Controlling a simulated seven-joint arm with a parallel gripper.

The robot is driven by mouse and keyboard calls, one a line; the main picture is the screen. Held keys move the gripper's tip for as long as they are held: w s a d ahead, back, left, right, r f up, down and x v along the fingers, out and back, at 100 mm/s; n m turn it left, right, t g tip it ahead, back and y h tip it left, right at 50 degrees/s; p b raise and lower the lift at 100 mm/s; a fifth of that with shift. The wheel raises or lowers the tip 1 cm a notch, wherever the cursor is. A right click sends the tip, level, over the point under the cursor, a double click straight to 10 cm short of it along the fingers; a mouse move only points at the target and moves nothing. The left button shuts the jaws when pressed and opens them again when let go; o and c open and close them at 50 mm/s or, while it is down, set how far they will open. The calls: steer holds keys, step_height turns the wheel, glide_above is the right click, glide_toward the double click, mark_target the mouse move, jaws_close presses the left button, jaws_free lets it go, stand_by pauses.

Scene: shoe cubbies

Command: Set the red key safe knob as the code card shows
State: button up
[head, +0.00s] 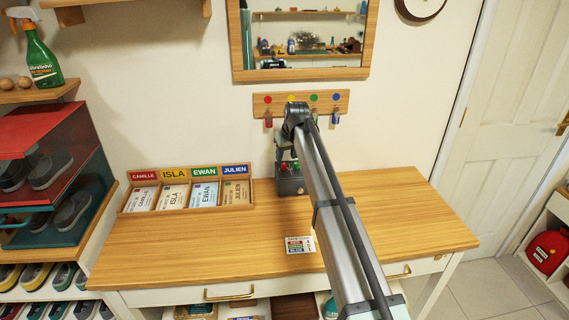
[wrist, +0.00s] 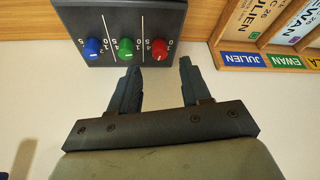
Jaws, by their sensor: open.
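The key safe is a dark grey box with three knobs, standing at the back of the wooden desk in the head view (head: 291,186), partly hidden by my arm. The wrist view shows its face (wrist: 122,22) upside down, with the red knob (wrist: 159,50), green knob (wrist: 126,48) and blue knob (wrist: 92,47) beside printed number scales. The red knob's exact setting is too small to read. My gripper (wrist: 159,72) is open and empty. Its fingertips lie just short of the red knob, one on each side of its line. The code card (head: 299,244) lies on the desk, its marks unreadable.
A wooden name-card tray (head: 188,208) stands left of the safe. A key rack (head: 300,104) with coloured dots and a mirror (head: 304,75) hang above. The desk top (head: 405,228) is clear at right.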

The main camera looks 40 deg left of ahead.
mark_target(284, 164)
steer(key=shift+x, duration=2.6)
steer(key=shift+c, duration=0.3)
jaws_close()
